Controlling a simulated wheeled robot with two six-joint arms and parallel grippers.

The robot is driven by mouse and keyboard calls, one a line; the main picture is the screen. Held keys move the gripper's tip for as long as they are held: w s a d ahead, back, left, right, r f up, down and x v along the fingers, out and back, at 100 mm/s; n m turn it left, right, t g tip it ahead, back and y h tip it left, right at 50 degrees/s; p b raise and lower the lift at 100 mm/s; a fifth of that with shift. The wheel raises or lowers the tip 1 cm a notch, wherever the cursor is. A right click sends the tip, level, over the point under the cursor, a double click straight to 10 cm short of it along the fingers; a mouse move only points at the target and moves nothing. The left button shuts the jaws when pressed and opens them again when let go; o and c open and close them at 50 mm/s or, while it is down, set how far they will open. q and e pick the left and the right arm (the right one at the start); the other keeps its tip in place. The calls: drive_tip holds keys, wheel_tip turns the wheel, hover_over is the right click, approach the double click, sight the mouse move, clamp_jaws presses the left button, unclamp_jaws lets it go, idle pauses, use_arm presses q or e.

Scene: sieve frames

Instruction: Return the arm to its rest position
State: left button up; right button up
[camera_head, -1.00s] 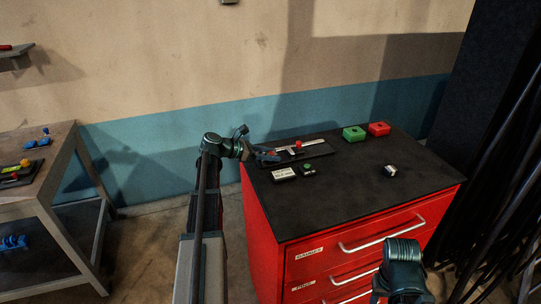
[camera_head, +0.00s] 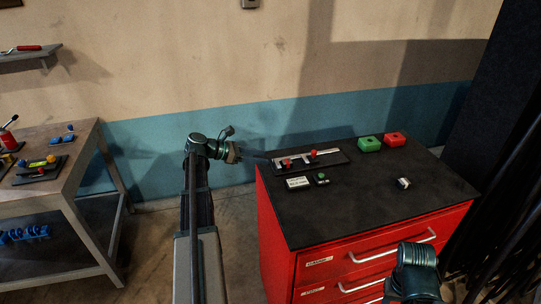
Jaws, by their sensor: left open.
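My left arm reaches up in the middle of the view. Its gripper (camera_head: 256,156) is open and seems empty, just left of the red cabinet's back left corner; its fingertips are small and dark. A black tray (camera_head: 335,159) lies on the cabinet's black top near the gripper, with two red-knobbed pieces (camera_head: 287,163) and pale metal strips on it. Part of my right arm shows at the lower right; its gripper is out of view.
The red cabinet (camera_head: 318,267) also bears a green box (camera_head: 369,144), a red box (camera_head: 394,139), a white label block (camera_head: 298,183), a green-knobbed block (camera_head: 321,179) and a small metal piece (camera_head: 403,183). A workbench (camera_head: 55,185) stands left. Floor between is clear.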

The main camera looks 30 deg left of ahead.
use_arm(q)
drive_tip(key=shift+s+a+r, duration=0.2)
drive_tip(key=shift+s+a, duration=0.15)
drive_tip(key=shift+s, duration=0.05)
drive_tip(key=shift+r, duration=0.1)
